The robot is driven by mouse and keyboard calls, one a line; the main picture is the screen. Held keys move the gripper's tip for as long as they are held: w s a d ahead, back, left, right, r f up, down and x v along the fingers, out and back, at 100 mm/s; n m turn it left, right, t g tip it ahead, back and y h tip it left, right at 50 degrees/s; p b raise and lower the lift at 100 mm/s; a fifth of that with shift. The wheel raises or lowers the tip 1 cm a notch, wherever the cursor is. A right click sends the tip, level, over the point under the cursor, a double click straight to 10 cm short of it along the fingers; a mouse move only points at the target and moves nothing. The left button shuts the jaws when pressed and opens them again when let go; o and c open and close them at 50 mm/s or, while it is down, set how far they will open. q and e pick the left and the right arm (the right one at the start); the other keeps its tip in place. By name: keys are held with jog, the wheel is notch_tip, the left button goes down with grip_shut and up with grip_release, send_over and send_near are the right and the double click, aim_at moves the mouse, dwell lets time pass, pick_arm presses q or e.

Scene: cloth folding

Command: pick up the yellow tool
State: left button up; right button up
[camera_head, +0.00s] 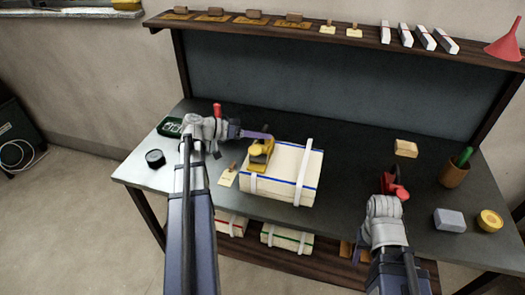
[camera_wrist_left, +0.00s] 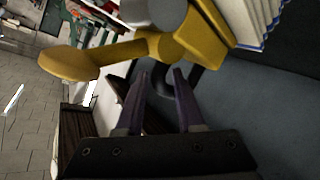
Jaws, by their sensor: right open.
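The yellow tool (camera_head: 261,152), with a grey part, rests at the left end of a strapped cream bundle (camera_head: 285,172) on the dark table. In the left wrist view, the yellow tool (camera_wrist_left: 190,40) fills the top, past my fingertips. My left gripper (camera_head: 262,134) is at the tool's upper left side in the head view. My right gripper (camera_head: 357,250) is low at the table's front edge, partly hidden by my arm, and away from the tool.
A black round item (camera_head: 155,157) and a green tray (camera_head: 175,126) lie at the left. A red and black object (camera_head: 396,184), wooden block (camera_head: 406,148), brown cup (camera_head: 455,172), grey block (camera_head: 449,219) and yellow roll (camera_head: 489,221) stand at the right. The table's back middle is clear.

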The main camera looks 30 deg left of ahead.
aim_at(271, 144)
pick_arm(q)
jog(key=x, duration=0.3)
jog(key=shift+w+d+f+b, duration=0.1)
jog(key=shift+w+d+b, duration=0.15)
jog(key=shift+b, duration=0.15)
jog(key=shift+c, duration=0.4)
grip_shut()
dwell(0.6)
